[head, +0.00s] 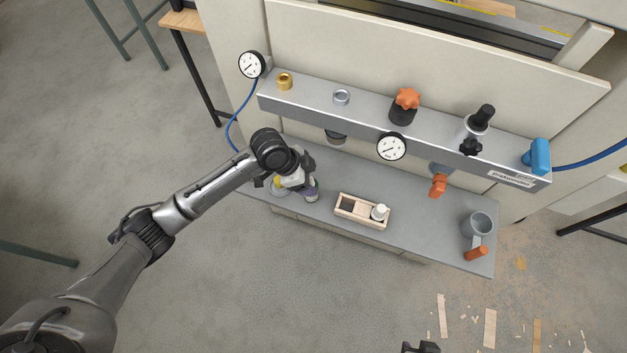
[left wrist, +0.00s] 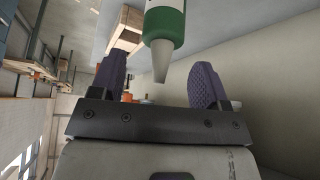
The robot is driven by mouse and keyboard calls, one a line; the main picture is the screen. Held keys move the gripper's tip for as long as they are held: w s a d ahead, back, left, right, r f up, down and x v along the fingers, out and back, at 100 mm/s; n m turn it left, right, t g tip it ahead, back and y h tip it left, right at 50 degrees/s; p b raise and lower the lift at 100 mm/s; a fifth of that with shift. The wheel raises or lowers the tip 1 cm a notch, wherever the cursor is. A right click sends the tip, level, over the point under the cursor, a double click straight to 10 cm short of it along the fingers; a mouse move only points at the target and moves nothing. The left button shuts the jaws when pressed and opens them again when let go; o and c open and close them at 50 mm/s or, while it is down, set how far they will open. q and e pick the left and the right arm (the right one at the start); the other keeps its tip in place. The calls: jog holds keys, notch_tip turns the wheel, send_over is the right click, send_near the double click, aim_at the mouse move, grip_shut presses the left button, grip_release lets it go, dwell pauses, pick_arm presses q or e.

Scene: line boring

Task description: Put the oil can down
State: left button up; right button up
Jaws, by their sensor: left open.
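My left gripper (head: 288,185) is over the left part of the grey shelf, its jaws open. In the left wrist view its two purple-padded fingers (left wrist: 160,85) stand wide apart. A bottle-shaped oil can (left wrist: 165,25), with a white and green body and a pale conical spout, shows between and beyond the fingers. The spout points back toward the gripper, with a visible gap to each finger. The top of the picture cuts off its far end. In the head view the gripper largely hides this spot. A dark part of my right gripper (head: 421,347) shows at the bottom edge.
A two-compartment wooden tray (head: 345,216) with a white-topped item (head: 380,212) is right of the gripper. A grey mug-like vessel (head: 477,224) and an orange-handled item (head: 476,253) are at the shelf's right end. A rail with gauges and knobs (head: 390,146) overhangs behind. Bare shelf (head: 425,225) lies between.

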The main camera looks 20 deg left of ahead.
pick_arm(q)
jog(key=b+v, duration=0.1)
jog(key=v, duration=0.8)
jog(key=s+d+f+n+t, duration=0.1)
jog(key=s+d+f+n, duration=0.3)
jog(key=s+f, duration=0.6)
jog(key=s+a+f+n+y, duration=0.1)
jog(key=s+a+n+y, duration=0.1)
jog(key=s, duration=0.6)
jog(key=s+a+f+n+y, duration=0.1)
jog(key=s+a+n+y, duration=0.2)
jog(key=s, duration=0.6)
jog(key=shift+s+a+f+n, duration=0.3)
jog(key=shift+a+n, duration=0.2)
jog(key=shift+n, duration=0.6)
jog(key=shift+o, duration=0.4)
notch_tip(320, 180, up, 7)
jog(key=p, duration=0.7)
jog(key=shift+f, duration=0.15)
